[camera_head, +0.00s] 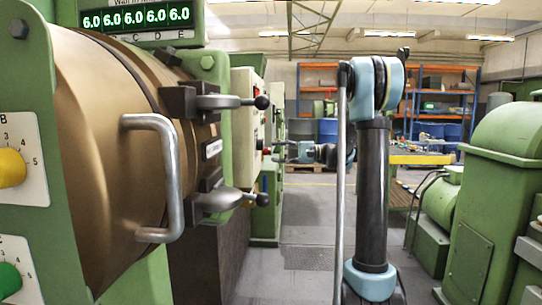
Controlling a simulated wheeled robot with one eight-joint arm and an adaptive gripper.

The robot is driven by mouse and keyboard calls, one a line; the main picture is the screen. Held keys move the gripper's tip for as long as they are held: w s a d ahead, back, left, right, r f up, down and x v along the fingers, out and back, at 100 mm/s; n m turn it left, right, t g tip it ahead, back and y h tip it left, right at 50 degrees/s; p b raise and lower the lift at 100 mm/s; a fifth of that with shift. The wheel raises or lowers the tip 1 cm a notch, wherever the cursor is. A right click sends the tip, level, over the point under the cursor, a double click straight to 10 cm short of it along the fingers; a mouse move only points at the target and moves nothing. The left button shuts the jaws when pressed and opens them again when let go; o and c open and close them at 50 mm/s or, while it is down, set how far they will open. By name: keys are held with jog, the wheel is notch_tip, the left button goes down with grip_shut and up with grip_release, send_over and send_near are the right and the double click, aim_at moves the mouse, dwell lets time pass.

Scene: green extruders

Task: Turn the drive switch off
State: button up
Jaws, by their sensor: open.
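No switch in view is readably labelled as the drive switch. A pale control panel (243,112) on the green machine, left of centre, faces right and shows edge-on with small red parts, too small to make out. A yellow knob (10,168) and a green knob (8,278) sit on numbered white dial plates at the left edge. My gripper (270,151) is at the far end of my arm, pointing left toward the panel's side of the machine. It is open and small in view. Whether it touches anything cannot be told.
A bronze-coloured barrel with a metal handle (165,180) and black-knobbed clamp levers (225,102) stands close on the left. Green machines (505,170) stand on the right. Orange shelving (443,100) is at the back. The grey aisle floor (308,215) is open between the machines.

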jog(key=d, duration=0.8)
jog(key=shift+d, duration=0.2)
jog(key=shift+s, duration=0.1)
jog(key=s+a+f+n+h, duration=0.1)
jog(key=s+f+h, duration=0.4)
jog(key=s, duration=0.6)
jog(key=s+a+f+h, duration=0.1)
jog(key=s+f+h, duration=0.3)
jog(key=s+f, duration=0.5)
jog(key=s+d+f+n+h, duration=0.1)
jog(key=s+d+f+h, duration=0.3)
jog(key=s+d+f, duration=0.3)
jog(key=s+d+f+n+t+h, duration=0.1)
jog(key=s+d+f+h, duration=0.4)
jog(key=s, duration=0.8)
notch_tip(320, 180, down, 4)
jog(key=shift+s+d+r+n+t, duration=0.1)
jog(key=shift+s+d+n+t, duration=0.25)
jog(key=shift+d+n, duration=0.65)
jog(key=shift+d+m, duration=0.25)
jog(key=shift+m, duration=0.05)
